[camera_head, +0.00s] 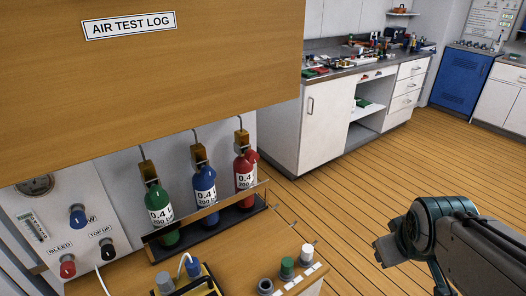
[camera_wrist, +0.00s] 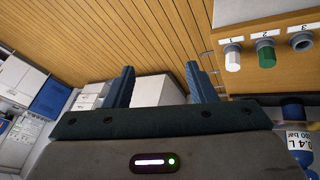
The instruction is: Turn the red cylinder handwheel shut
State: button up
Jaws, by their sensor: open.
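The red cylinder (camera_head: 244,178) stands upright at the right end of a row of three in a dark rack, in the head view. A brass-coloured valve block (camera_head: 241,138) sits on its top. A small red round part shows at its upper right side, perhaps the handwheel; it is too small to tell its turn. My gripper (camera_wrist: 160,75) is open and empty in the wrist view, with two dark blue fingers apart above the wooden floor. My arm is at the right of the head view, well apart from the red cylinder, which is not seen in the wrist view.
A green cylinder (camera_head: 158,208) and a blue cylinder (camera_head: 204,188) stand left of the red one. A wooden rail (camera_head: 222,202) runs before them. An overhanging wooden panel (camera_head: 180,90) is above. White, green and grey caps (camera_head: 287,267) stand in front. Open floor lies right.

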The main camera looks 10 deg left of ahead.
jog(key=w+a+n+t+b, duration=0.2)
jog(key=w+n+t, duration=0.1)
jog(key=w+n, duration=0.35)
jog(key=n+t+y+b, duration=0.2)
jog(key=n+y+b, duration=1.05)
jog(key=n, duration=2.15)
send_near(255, 158)
jog(key=w+a+p, duration=0.1)
jog(key=w+a, duration=0.1)
jog(key=w+a+f+y+p, duration=0.1)
jog(key=w+a, duration=0.1)
jog(key=a, duration=0.1)
jog(key=w+a+y+p, duration=0.1)
jog(key=w+a, duration=0.1)
jog(key=shift+w+a+f+y+p, duration=0.2)
jog(key=shift+w+f+y+p, duration=0.05)
jog(key=shift+w+f+p, duration=0.1)
jog(key=shift+c, duration=0.3)
jog(key=c, duration=0.9)
jog(key=shift+d, duration=0.15)
jog(key=shift+f, duration=0.1)
